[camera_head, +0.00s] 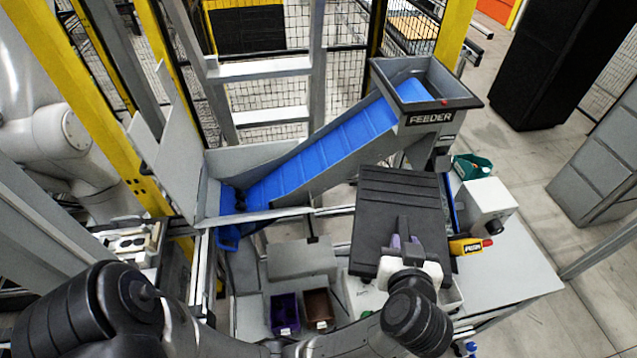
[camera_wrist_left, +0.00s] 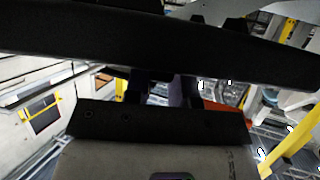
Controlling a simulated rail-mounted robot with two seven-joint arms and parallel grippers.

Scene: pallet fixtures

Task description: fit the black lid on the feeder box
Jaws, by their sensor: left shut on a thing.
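The black lid (camera_head: 385,195) is a flat ribbed plate, held up in the middle right of the head view, below and in front of the feeder box. My left gripper (camera_head: 403,240) is shut on the lid near its lower part; its fingers cover the exact grip spot. In the left wrist view the lid (camera_wrist_left: 150,55) is a dark band across the top, with the left gripper (camera_wrist_left: 165,90) against it. The feeder box (camera_head: 430,112) is a grey hopper labelled FEEDER at the top of the incline. Its top is open, showing blue inside. The lid is apart from it. My right gripper is not in view.
A blue conveyor (camera_head: 320,150) slopes down left from the feeder box. A white machine (camera_head: 487,200), a green container (camera_head: 472,167) and a yellow push-button box (camera_head: 468,246) stand right of the lid. Purple (camera_head: 284,312) and brown (camera_head: 319,306) bins sit below.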

